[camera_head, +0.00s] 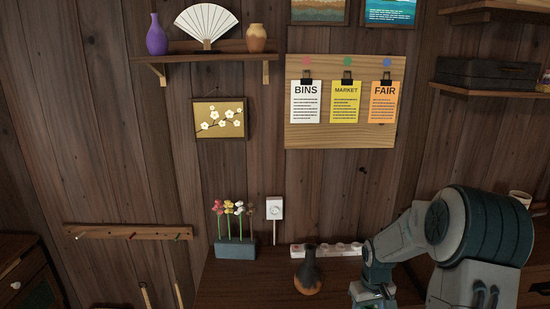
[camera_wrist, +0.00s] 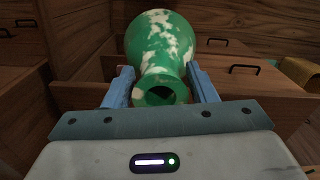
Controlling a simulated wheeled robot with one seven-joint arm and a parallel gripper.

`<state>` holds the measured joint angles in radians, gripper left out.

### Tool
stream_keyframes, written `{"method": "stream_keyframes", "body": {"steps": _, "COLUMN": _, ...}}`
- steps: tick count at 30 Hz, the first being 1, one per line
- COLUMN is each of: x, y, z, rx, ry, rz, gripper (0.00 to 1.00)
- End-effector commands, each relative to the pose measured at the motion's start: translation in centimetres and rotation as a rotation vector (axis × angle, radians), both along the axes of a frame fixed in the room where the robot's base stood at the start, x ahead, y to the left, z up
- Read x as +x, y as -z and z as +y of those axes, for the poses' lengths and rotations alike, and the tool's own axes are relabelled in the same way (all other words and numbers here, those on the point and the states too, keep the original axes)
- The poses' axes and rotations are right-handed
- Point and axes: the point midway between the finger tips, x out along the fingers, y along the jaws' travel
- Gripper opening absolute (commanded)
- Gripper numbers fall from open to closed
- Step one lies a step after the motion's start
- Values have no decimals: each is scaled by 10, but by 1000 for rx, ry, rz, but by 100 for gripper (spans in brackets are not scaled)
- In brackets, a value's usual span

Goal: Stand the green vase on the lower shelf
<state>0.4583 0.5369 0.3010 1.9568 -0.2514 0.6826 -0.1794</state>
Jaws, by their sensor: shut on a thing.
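The green vase (camera_wrist: 160,45) with cream patches is between the two blue fingers of my gripper (camera_wrist: 158,75) in the wrist view, its round mouth toward the camera. The fingers are shut on its narrow neck. In the head view my gripper (camera_head: 370,292) is low at the bottom edge, right of centre, with a bit of green at it; most of the vase is hidden or cut off there. On the right wall, a lower shelf (camera_head: 445,90) carries a dark box (camera_head: 490,73), below an upper shelf (camera_head: 490,9).
A left shelf (camera_head: 205,57) holds a purple vase (camera_head: 156,36), a fan (camera_head: 207,24) and an orange jar (camera_head: 257,38). In the wrist view, wooden drawers (camera_wrist: 240,95) are close by.

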Motion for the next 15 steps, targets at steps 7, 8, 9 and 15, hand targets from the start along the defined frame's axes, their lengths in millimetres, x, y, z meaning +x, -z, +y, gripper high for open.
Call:
{"method": "stream_keyframes", "body": {"steps": 7, "x": -11, "y": 32, "z": 69, "rx": 3, "ry": 104, "rz": 2, "gripper": 0}}
{"method": "stream_keyframes", "body": {"steps": 8, "x": -13, "y": 34, "z": 74, "rx": 3, "ry": 116, "rz": 1, "gripper": 0}}
{"method": "stream_keyframes", "body": {"steps": 9, "x": -15, "y": 38, "z": 81, "rx": 3, "ry": 129, "rz": 0, "gripper": 0}}
{"method": "stream_keyframes", "body": {"steps": 15, "x": -21, "y": 47, "z": 101, "rx": 5, "ry": 171, "rz": -2, "gripper": 0}}
